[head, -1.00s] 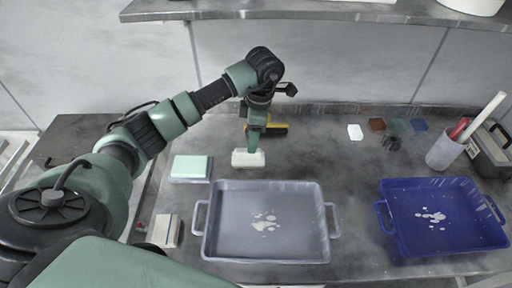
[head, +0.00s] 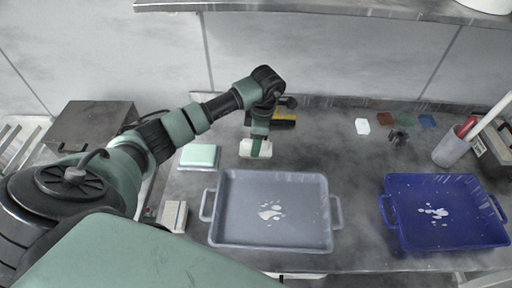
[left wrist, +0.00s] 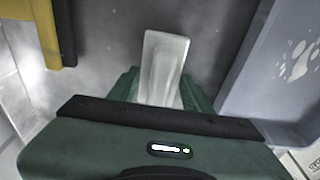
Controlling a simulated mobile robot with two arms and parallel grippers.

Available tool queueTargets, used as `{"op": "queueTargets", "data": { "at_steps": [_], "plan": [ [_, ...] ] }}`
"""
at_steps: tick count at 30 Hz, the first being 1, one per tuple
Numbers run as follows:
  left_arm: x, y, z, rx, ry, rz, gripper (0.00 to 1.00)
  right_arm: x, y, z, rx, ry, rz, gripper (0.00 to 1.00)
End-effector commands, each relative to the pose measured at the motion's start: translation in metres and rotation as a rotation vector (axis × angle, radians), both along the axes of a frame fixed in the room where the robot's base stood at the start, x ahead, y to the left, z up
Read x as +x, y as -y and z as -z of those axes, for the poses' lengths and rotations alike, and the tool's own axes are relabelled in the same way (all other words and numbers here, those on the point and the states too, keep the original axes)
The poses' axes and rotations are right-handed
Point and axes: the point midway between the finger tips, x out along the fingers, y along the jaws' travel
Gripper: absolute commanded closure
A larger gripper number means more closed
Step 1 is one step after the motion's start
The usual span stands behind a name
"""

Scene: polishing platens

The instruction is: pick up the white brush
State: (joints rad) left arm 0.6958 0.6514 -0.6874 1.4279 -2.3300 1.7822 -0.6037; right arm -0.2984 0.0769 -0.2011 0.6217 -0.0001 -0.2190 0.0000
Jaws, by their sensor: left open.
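The white brush (head: 245,149) lies on the grey bench behind the grey tray in the head view. In the left wrist view the brush (left wrist: 167,52) is a pale block with a raised middle, its near end hidden by my gripper body. My left gripper (head: 258,152) points down at the brush and covers part of it. In the left wrist view the green fingers of my left gripper (left wrist: 162,88) are apart, one on each side of the brush's near part. I cannot tell whether they touch it. My right gripper is not in view.
A yellow and black tool (head: 284,121) lies just behind my left gripper. A pale green block (head: 199,156) sits to the left. The grey tray (head: 222,222) is in front, and a blue tray (head: 404,238) stands at right. The bench between the trays is clear.

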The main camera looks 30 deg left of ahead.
Motion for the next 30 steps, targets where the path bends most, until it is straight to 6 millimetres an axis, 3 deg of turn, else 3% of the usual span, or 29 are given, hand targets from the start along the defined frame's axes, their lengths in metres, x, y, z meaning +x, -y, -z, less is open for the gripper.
{"op": "queueTargets", "data": {
  "at_steps": [17,22,23,30],
  "plan": [
    [-0.0001,-0.0001,0.0043,0.0,0.0,-0.001,0.51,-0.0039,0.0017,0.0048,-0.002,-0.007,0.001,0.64],
    [-0.0001,-0.0001,0.0042,0.0,0.0,0.0,0.95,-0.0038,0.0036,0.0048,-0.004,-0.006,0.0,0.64],
    [-0.0001,-0.0001,0.0042,0.0,0.0,0.0,1.0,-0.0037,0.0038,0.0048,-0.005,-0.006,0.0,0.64],
    [0.0001,0.0,0.0038,0.0,0.0,0.0,1.0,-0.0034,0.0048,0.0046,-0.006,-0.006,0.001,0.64]
  ]
}}
